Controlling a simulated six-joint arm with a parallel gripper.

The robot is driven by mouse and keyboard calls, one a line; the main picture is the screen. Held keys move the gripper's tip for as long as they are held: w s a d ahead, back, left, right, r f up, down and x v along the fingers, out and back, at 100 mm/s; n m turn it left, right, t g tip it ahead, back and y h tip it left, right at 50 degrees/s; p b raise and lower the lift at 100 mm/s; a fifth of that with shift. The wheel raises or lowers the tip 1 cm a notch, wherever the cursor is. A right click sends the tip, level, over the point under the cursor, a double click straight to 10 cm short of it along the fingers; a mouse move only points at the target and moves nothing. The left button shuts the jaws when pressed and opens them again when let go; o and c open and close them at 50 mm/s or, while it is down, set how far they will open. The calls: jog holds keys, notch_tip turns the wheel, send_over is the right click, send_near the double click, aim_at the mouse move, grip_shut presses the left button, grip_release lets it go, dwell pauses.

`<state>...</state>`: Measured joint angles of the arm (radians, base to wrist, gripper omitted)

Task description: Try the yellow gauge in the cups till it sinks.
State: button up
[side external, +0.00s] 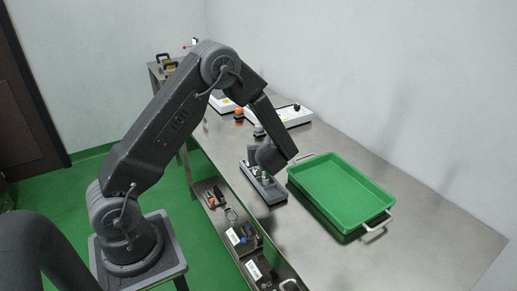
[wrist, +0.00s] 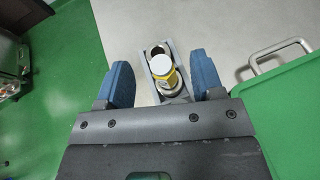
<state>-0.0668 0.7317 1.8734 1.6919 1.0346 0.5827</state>
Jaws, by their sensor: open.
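The yellow gauge (wrist: 170,80) has a pale round top and stands at a cup in the narrow grey cup block (wrist: 183,58). I cannot tell how deep it sits. An open cup with a dark mouth (wrist: 157,50) shows just beyond it. My gripper (wrist: 160,64) is open, its two blue fingers on either side of the gauge with gaps between. In the side external view the cup block (side external: 277,196) lies on the metal table and my gripper (side external: 270,160) is low over it, hiding most of the gauge and cups.
A green tray (side external: 341,184) with metal handles lies right of the block; its handle (wrist: 280,56) shows close by in the wrist view. White devices (side external: 285,116) stand farther back. A lower shelf (side external: 219,208) holds several small items. The table's front right is clear.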

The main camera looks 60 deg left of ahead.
jog(key=v, duration=1.1)
jog(key=s+d+r+n+h, duration=0.6)
jog(key=s+r+n, duration=0.2)
jog(key=n, duration=0.3)
jog(key=s+d+r+n+t+h, duration=0.1)
jog(key=s+d+r+n+h, duration=0.5)
jog(key=s+n, duration=0.4)
notch_tip(320, 180, up, 2)
jog(key=shift+s+d+r+n+h, duration=0.1)
jog(key=shift+s+d+n+h, duration=0.25)
jog(key=shift+s+d, duration=0.4)
